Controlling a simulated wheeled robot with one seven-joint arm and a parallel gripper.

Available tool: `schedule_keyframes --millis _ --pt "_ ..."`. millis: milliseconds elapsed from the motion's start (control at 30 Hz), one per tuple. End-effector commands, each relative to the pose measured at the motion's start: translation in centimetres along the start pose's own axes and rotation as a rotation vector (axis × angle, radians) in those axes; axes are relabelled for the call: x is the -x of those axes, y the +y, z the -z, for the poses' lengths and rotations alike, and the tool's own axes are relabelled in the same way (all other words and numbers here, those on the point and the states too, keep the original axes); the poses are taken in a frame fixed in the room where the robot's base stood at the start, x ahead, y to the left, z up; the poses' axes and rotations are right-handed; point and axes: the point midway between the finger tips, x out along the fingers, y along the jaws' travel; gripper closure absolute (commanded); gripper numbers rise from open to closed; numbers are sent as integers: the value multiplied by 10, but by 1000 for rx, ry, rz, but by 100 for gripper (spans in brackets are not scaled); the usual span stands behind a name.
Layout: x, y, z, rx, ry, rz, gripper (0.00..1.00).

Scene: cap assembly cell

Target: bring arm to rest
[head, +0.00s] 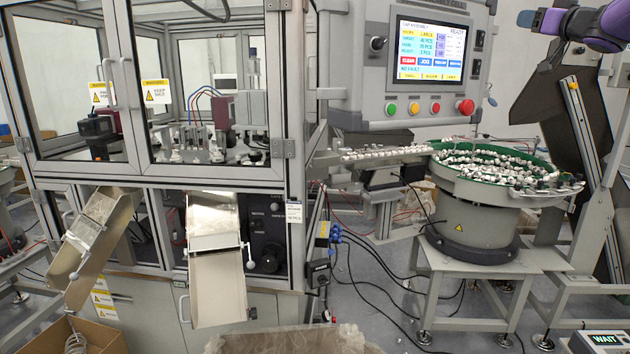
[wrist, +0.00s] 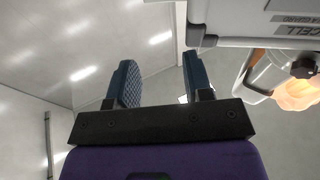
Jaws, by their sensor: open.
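My gripper (wrist: 161,80) shows in the wrist view with its two dark blue fingers apart and nothing between them. The fingers point up in that picture, toward a pale ceiling or wall surface. My purple arm (head: 590,24) shows at the top right corner of the head view, raised high, to the right of the control panel (head: 430,55) and above the bowl feeder.
The green-rimmed bowl feeder (head: 470,215) holds many small white parts. A framed machine (head: 215,178) with two chutes stands at the left. Open cardboard boxes (head: 95,336) sit at the bottom. Cables cross the floor.

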Motion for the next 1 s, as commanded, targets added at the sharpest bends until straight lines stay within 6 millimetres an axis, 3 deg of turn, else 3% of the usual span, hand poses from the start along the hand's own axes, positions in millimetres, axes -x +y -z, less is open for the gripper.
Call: schedule_keyframes --millis 167,367,667,1000 --pt "37 -31 20 -9 -1 -217 54" --pt "93 -70 6 -43 -126 -416 54" --pt "207 -156 -63 -102 -501 -549 54" --pt "361 -276 -166 -137 -1024 -418 54"
